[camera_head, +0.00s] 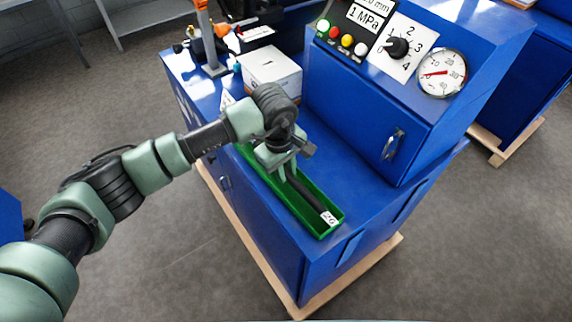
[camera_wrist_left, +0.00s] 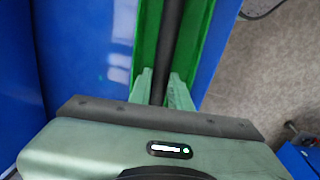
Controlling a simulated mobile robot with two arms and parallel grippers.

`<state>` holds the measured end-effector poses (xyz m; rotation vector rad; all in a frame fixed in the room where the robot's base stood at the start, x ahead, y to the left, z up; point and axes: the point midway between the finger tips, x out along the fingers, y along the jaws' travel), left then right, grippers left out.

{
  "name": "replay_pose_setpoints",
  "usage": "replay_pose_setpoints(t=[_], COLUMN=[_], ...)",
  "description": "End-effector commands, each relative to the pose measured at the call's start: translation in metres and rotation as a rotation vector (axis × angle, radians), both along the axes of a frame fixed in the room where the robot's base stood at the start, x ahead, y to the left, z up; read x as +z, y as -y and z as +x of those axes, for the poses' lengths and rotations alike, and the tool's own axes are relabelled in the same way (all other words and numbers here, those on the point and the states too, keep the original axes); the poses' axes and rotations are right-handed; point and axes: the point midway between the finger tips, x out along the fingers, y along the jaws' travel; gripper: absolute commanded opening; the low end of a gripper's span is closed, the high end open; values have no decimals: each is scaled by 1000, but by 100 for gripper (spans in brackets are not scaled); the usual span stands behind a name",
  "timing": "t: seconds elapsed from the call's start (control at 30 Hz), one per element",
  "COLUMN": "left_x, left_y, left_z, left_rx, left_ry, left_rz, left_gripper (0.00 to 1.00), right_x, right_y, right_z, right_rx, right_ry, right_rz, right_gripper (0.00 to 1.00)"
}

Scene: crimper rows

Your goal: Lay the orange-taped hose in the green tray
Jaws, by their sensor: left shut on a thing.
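A black hose (camera_head: 306,192) with a white tag marked 26 lies lengthwise within the outline of the long green tray (camera_head: 342,219). Whether it rests on the tray floor I cannot tell, and no orange tape shows on its visible part. My left gripper (camera_head: 288,172) points down over the tray and is shut on the hose. The left wrist view shows the hose (camera_wrist_left: 171,45) running between the fingertips (camera_wrist_left: 162,92), with the green tray (camera_wrist_left: 146,40) on both sides. The hose's far part is hidden behind my gripper in the head view.
The tray sits on the blue bench (camera_head: 362,190) near its front edge. A blue cabinet with a gauge (camera_head: 442,73) and dial rises behind it. A white box (camera_head: 270,70) stands left of the cabinet. An orange-handled tool (camera_head: 205,35) and small items are farther back.

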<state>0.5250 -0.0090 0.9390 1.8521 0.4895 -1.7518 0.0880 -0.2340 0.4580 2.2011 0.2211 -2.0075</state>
Motion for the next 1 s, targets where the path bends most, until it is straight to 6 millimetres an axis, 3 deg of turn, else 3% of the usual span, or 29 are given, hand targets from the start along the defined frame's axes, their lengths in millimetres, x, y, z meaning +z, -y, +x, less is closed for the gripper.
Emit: replay_pose_setpoints(t=[1.0], left_x=[-17], left_y=[0], left_z=[0], left_rx=[-1], left_ry=[2], left_rz=[-1], left_gripper=[0], right_x=[-11], right_y=[0], right_z=[0], right_rx=[1], right_ry=[0], right_rz=[0], right_gripper=[0])
